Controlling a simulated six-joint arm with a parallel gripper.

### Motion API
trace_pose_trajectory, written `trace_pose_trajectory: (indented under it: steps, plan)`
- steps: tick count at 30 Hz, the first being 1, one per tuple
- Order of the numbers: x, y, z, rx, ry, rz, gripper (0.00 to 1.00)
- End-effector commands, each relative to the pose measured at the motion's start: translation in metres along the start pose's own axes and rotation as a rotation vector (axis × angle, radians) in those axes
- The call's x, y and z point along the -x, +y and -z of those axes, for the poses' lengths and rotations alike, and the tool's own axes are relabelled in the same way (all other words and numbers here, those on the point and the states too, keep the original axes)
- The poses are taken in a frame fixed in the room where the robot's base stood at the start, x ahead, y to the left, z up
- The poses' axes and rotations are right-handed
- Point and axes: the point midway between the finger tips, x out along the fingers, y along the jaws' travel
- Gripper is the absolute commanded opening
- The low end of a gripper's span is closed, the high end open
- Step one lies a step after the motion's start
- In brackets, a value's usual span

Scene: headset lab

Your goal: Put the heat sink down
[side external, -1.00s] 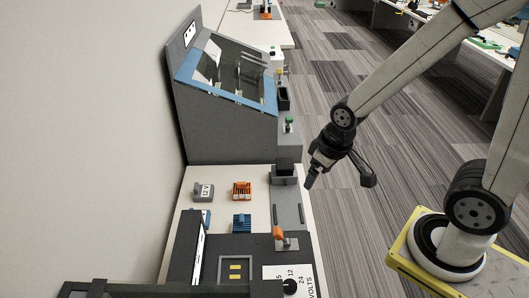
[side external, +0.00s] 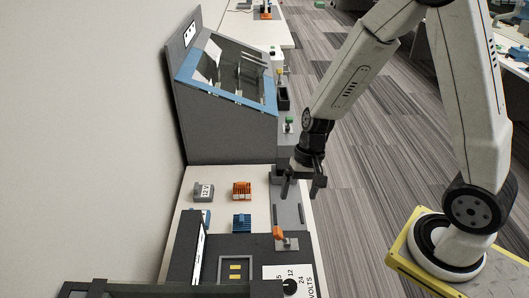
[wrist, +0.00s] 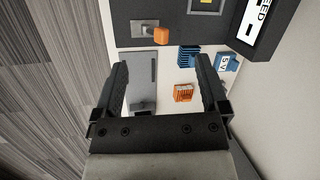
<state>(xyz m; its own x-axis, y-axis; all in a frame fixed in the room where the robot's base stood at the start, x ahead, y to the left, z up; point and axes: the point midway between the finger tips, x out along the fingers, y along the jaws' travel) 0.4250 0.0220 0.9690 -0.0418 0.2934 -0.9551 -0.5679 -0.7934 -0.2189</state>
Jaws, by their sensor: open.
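Two finned blocks that look like heat sinks stand on the white bench top: an orange one (side external: 241,190) and a blue one (side external: 241,223) nearer the dark panel. The wrist view also shows the orange block (wrist: 183,93) and the blue block (wrist: 187,57), close to the right finger in the picture. I cannot tell which one the task means. My gripper (side external: 300,192) is open and empty, pointing down above the grey fixture strip (side external: 288,211), to the right of both blocks. In the wrist view nothing lies between its fingers (wrist: 162,65) except the bench seen below.
An orange-handled lever (side external: 280,234) stands at the strip's near end. A grey block marked 12V (side external: 203,191) and a blue 5V block (wrist: 226,62) are on the bench. A tall grey cabinet with a blue-framed window (side external: 225,120) rises behind. Open floor lies to the right.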

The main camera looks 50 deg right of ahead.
Motion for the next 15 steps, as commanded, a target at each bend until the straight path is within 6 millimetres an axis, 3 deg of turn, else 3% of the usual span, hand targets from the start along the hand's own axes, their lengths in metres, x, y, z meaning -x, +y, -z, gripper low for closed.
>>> trace_pose_trajectory:
  steps: [15]
  plan:
    - [-0.073, -0.033, 0.046, -0.576, -0.292, 0.284, 0.94]
